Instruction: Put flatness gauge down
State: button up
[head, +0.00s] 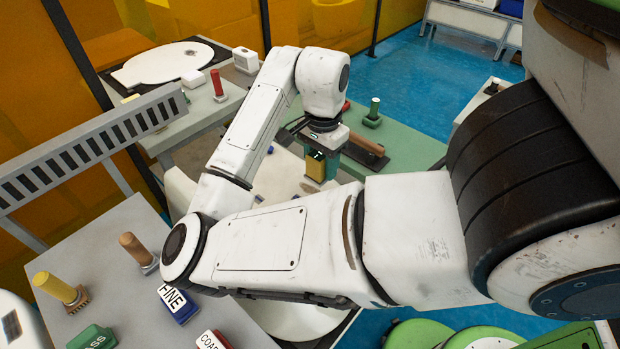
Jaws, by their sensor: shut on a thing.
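My gripper (320,165) points down beyond my bent arm, in the middle of the head view. It is shut on a small dark and yellow block (315,166), which I take to be the flatness gauge. The gripper hides part of it. The block is over or near the white surface (283,185) beside the green table (405,130); I cannot tell whether it touches anything. A dark brown holder (364,150) lies on the green table just right of the gripper.
A green-handled tool (373,113) stands on the green table. A grey table (90,265) at the lower left holds a yellow-handled tool (58,290), a wooden-handled tool (136,247) and a FINE block (177,303). A slotted grey rail (90,150) runs at left. Blue floor (425,70) is free behind.

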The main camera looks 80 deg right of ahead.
aim_at(310, 188)
jog(key=w+f, duration=0.1)
jog(key=w+d+f, duration=0.1)
jog(key=f, duration=0.1)
jog(key=shift+w+d+f+b, duration=0.15)
jog(key=shift+w+f+b, duration=0.15)
jog(key=shift+b, duration=0.1)
jog(key=shift+w+f, duration=0.1)
jog(key=shift+f, duration=1.45)
jog(key=shift+f, duration=0.15)
jog(key=o, duration=1.3)
jog(key=shift+o, duration=0.2)
notch_tip(310, 188, up, 12)
jog(key=p, duration=0.1)
jog(key=shift+r+p, duration=0.2)
jog(key=shift+p, duration=0.15)
